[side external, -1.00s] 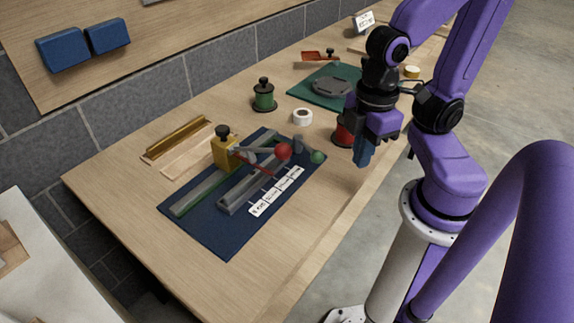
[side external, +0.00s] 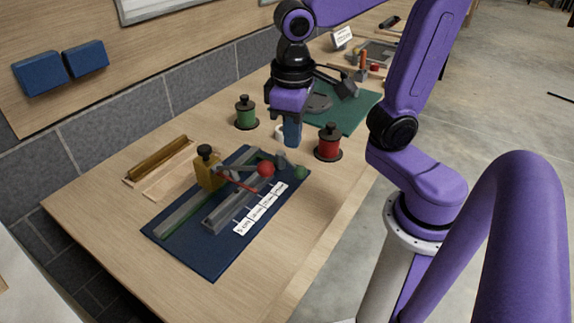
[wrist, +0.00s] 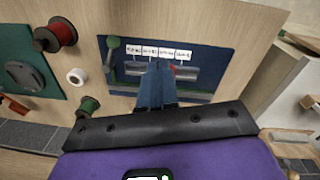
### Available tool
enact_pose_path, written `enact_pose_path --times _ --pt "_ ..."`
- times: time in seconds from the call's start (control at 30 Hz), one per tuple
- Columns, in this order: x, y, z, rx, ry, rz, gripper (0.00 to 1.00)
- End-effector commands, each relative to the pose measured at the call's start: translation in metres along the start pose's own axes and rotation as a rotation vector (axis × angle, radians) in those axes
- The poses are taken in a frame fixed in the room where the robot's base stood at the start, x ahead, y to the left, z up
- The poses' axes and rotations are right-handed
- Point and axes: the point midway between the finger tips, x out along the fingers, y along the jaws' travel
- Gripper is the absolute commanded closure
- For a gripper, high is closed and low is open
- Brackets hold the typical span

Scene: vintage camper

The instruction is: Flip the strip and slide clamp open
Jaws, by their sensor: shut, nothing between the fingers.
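A blue board (side external: 213,262) carries grey rails (side external: 222,212) and a yellow clamp block (side external: 207,175) with a black knob. A thin red bar reaches from the block, and a red ball (side external: 265,169) and a green ball (side external: 300,172) sit near the board's far end. A white labelled strip (side external: 261,208) lies along the board's right side; it also shows in the wrist view (wrist: 168,52). My gripper (side external: 291,142) is shut and empty, above the table beyond the board's far end. In the wrist view its blue fingers (wrist: 156,85) hide part of the fixture.
A green spool (side external: 246,115) stands left of my gripper and a red spool (side external: 328,145) right of it. A white roll (side external: 280,132) is partly behind the fingers. A wooden tray with a brass-coloured bar (side external: 158,160) lies left of the board. A green mat (side external: 350,118) lies farther back.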

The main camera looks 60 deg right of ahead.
Motion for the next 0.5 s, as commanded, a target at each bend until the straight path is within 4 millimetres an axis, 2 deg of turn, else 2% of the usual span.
enact_pose_path --times 0.2,0.5 --pt "0.0 0.003 -0.036 0.347 -0.011 0.038 1.0" --pt "0.001 0.011 -0.075 0.828 -0.016 0.094 1.0"
